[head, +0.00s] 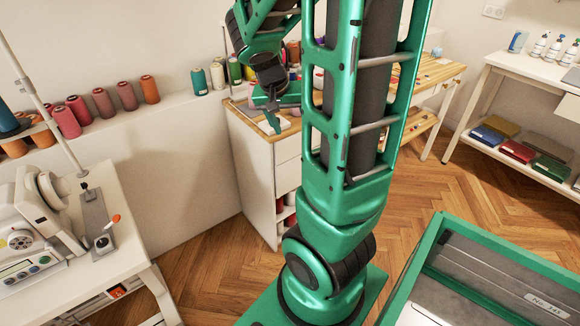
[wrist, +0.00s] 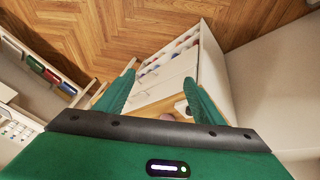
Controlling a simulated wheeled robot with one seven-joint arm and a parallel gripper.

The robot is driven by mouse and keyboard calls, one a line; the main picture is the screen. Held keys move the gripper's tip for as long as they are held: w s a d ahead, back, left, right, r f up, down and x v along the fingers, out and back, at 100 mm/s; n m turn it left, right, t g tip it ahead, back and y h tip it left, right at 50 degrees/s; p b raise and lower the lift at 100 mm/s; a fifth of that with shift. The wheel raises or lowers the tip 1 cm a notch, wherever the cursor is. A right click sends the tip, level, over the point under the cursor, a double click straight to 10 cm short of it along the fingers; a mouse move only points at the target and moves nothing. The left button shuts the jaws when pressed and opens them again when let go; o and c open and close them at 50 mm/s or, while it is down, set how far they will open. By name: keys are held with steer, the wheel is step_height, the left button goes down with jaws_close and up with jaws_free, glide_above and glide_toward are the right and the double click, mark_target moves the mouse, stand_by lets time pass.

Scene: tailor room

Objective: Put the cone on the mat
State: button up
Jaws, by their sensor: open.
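My gripper (head: 276,112) is over the left end of the wood-topped cabinet in the head view. In the wrist view its two green fingers (wrist: 160,78) are spread apart, with nothing visible held between them. Several thread cones stand on the wall ledge, among them a red cone (head: 66,122), a brown cone (head: 127,96) and a teal cone (head: 199,82). More stand behind my gripper, partly hidden by my arm. I cannot tell which one is the task's cone. A small pinkish thing (wrist: 167,117) shows at the palm edge, mostly hidden. I cannot make out a mat.
The white cabinet (head: 256,165) has drawers and a wooden top (head: 249,118). A sewing machine (head: 35,225) stands on a white table at left. A white shelf unit (head: 535,70) with bottles and folded cloth is at right. The parquet floor (head: 205,262) between them is clear.

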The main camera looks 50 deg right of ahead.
steer(key=s+a+r+n+y, duration=0.2)
steer(key=s+a+n+y, duration=0.3)
steer(key=s+a, duration=0.8)
steer(key=a, duration=0.3)
steer(key=shift+s+r+n, duration=0.15)
steer(key=shift+r+n, duration=0.05)
steer(key=shift+n, duration=0.2)
steer(key=shift+w+f, duration=0.25)
steer(key=shift+w, duration=0.3)
